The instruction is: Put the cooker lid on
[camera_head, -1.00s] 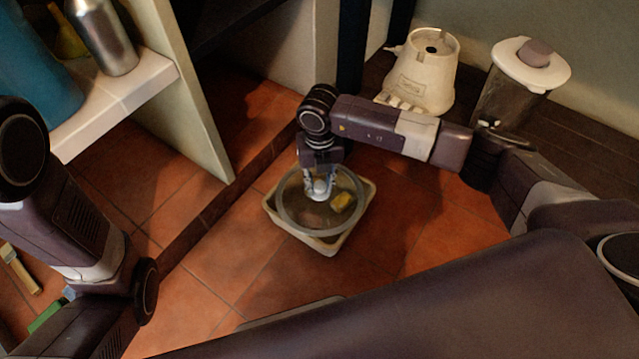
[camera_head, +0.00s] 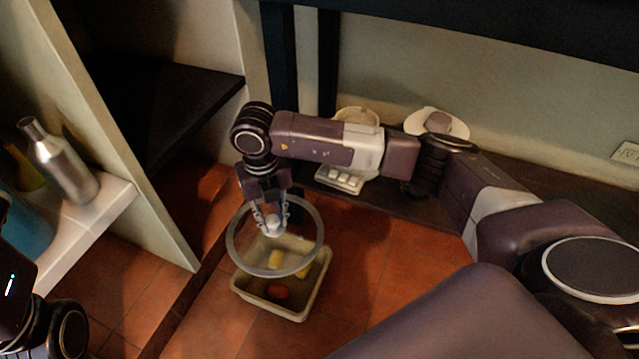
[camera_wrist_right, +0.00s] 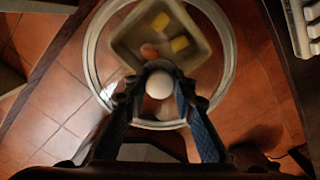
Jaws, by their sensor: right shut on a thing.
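The round clear lid with a grey rim (camera_head: 319,238) hangs tilted above the floor in the head view. My right gripper (camera_head: 271,221) is shut on its pale knob (camera_head: 273,226). The knob (camera_wrist_right: 160,85) also shows between the fingers in the right wrist view, with the lid rim (camera_wrist_right: 230,62) around it. Which appliance is the cooker I cannot tell for sure. A cream appliance (camera_head: 356,116) with a panel of white keys (camera_head: 340,178) stands behind my right arm, which hides most of it. My left gripper is out of view.
Below the lid, a beige tray (camera_head: 321,284) on the tiled floor holds yellow pieces (camera_head: 303,271) and an orange-red piece (camera_head: 277,291). A white-lidded container (camera_head: 447,123) stands behind my right arm. A shelf (camera_head: 105,205) with a metal bottle (camera_head: 62,165) is at the left.

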